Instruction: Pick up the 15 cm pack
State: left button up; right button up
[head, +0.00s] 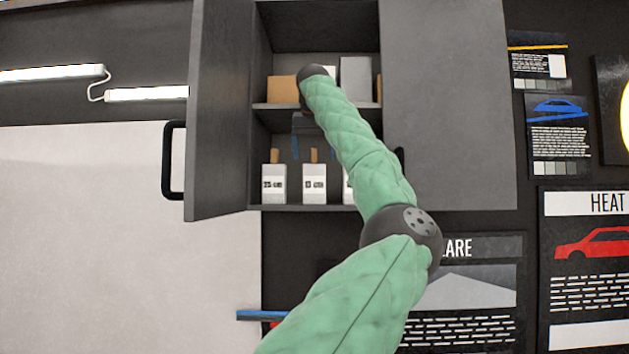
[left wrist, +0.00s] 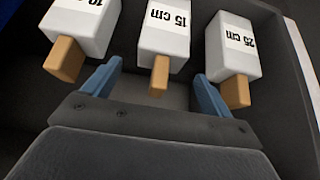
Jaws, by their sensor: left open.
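The 15 cm pack is a white block with an orange tab; it stands in the middle of a row of three on the lower cabinet shelf in the head view (head: 314,190). In the left wrist view the 15 cm pack (left wrist: 166,38) appears upside down, top centre. My left gripper (head: 310,152) is inside the cabinet, just above the packs, partly hidden by my arm. In the left wrist view its blue fingers (left wrist: 158,72) are open and spread to either side of the orange tab, with nothing gripped. My right gripper is not in view.
The 25 cm pack (head: 273,187) and the 10 cm pack (left wrist: 85,22) stand close on either side. An upper shelf (head: 276,107) with boxes is above. The open cabinet door (head: 220,120) bounds the left side, another dark panel (head: 445,100) the right.

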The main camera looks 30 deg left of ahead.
aim_at(315, 163)
pick_arm(q)
jog(key=shift+w+f+p, duration=0.25)
jog(key=shift+f+p, duration=0.1)
jog(key=p+x, duration=0.1)
jog(key=x, duration=0.2)
jog(key=shift+w+a+f, duration=0.15)
jog(key=shift+a, duration=0.05)
jog(key=shift+a+f, duration=0.1)
jog(key=shift+f, duration=0.1)
jog(key=shift+r, duration=0.1)
jog(key=shift+c, duration=0.5)
jog(key=c, duration=1.3)
jog(key=shift+c, duration=0.2)
